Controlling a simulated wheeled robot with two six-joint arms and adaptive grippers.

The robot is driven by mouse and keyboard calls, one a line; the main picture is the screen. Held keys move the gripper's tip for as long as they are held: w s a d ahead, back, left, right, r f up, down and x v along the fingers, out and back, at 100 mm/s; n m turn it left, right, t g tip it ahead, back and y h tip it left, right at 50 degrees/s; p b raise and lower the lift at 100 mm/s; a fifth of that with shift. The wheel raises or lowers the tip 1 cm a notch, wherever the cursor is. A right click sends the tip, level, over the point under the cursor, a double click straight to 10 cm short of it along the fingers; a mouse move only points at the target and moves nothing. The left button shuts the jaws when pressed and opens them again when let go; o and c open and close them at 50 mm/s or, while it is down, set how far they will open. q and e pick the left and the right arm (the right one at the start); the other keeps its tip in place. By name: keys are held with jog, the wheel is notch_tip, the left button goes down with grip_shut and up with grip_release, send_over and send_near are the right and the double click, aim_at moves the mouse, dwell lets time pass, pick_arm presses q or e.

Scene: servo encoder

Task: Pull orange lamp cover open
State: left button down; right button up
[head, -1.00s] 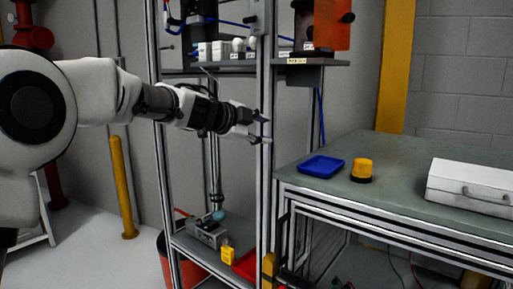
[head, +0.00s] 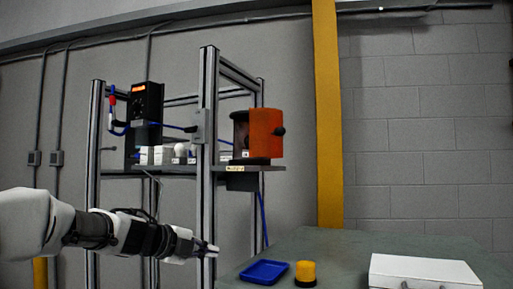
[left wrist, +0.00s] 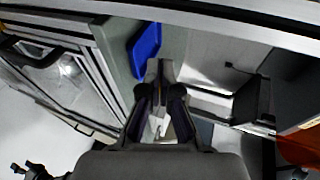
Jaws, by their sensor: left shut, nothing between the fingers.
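The orange lamp cover (head: 265,130) stands on the right end of the frame's upper shelf. It has a dark round knob on its right side, and a dark opening shows at its left. My left gripper (head: 214,250) is shut and empty, below and left of the cover, in front of the frame post and apart from the cover. In the left wrist view the left gripper (left wrist: 160,75) has its fingers together. An orange surface (left wrist: 302,150) shows at that view's right edge. My right gripper is not in view.
A metal post (head: 207,150) stands left of the cover. White boxes and a dark device (head: 147,102) are on the shelf. The green table (head: 345,246) holds a blue tray (head: 264,272), a yellow-orange beacon (head: 305,273) and a white case (head: 424,272).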

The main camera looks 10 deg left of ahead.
pick_arm(q)
notch_tip(320, 180, up, 6)
jog(key=s+d+m+h, duration=0.2)
jog(key=m+h, duration=0.1)
jog(key=m, duration=0.7)
jog(key=m+g+h+b, duration=0.1)
jog(key=m+h+b, duration=0.35)
jog(key=m, duration=0.85)
send_near(276, 132)
jog(key=v, duration=0.7)
jog(key=shift+n, duration=0.3)
jog(key=p+x, duration=1.3)
jog(key=p, duration=0.1)
jog(key=shift+w+d+r, duration=0.1)
jog(key=shift+w+d, duration=0.15)
jog(key=shift+d, duration=0.25)
jog(key=shift+w, duration=0.2)
